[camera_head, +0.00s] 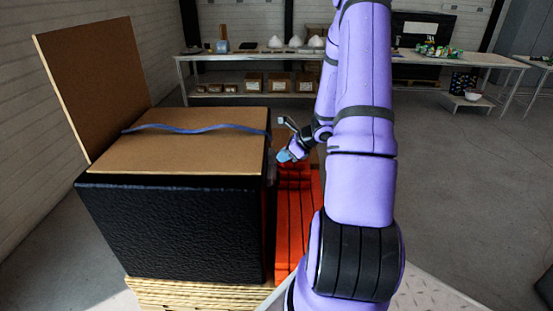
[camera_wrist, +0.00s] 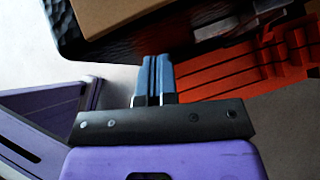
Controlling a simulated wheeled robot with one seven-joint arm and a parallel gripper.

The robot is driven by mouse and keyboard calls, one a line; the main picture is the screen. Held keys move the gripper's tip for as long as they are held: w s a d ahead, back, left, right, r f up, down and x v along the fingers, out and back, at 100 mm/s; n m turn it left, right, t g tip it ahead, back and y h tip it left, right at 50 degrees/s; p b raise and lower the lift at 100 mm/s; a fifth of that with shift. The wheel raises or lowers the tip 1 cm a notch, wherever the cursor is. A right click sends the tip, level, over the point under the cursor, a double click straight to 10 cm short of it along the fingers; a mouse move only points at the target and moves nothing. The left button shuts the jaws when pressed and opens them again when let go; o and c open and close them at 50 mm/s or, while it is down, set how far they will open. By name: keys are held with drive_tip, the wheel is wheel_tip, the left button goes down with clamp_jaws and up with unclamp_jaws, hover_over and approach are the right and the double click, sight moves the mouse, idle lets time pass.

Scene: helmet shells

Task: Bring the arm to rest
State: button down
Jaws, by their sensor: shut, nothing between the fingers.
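My arm, purple with black joints, rises through the middle of the head view and bends down toward the box's right side. My gripper (camera_head: 284,156) is near the right edge of the black box (camera_head: 170,225). In the wrist view my gripper (camera_wrist: 155,78) has its two blue fingers pressed together, shut and empty. The black box and its brown cardboard top (camera_wrist: 110,15) lie just beyond the fingertips. I cannot tell whether the fingers touch the box.
A blue strap (camera_head: 190,129) lies across the box's cardboard top (camera_head: 185,150), with one flap upright (camera_head: 95,80). Orange slatted parts (camera_head: 297,215) stand right of the box. A long table (camera_head: 440,58) with white shells (camera_head: 295,42) is behind.

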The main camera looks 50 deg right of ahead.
drive_tip(key=v, duration=0.8)
drive_tip(key=shift+r, duration=0.25)
drive_tip(key=a+r+n+g, duration=0.4)
drive_tip(key=a+r+n, duration=1.15)
drive_tip(key=a, duration=0.55)
drive_tip(key=s+a+r+n+t+h, duration=0.1)
drive_tip(key=s+a+r+n+h, duration=0.3)
drive_tip(key=s+a+r+n, duration=0.7)
drive_tip(key=shift+s+a+r+n, duration=0.25)
drive_tip(key=shift+s+a+n, duration=0.65)
drive_tip(key=shift+s+n, duration=1.1)
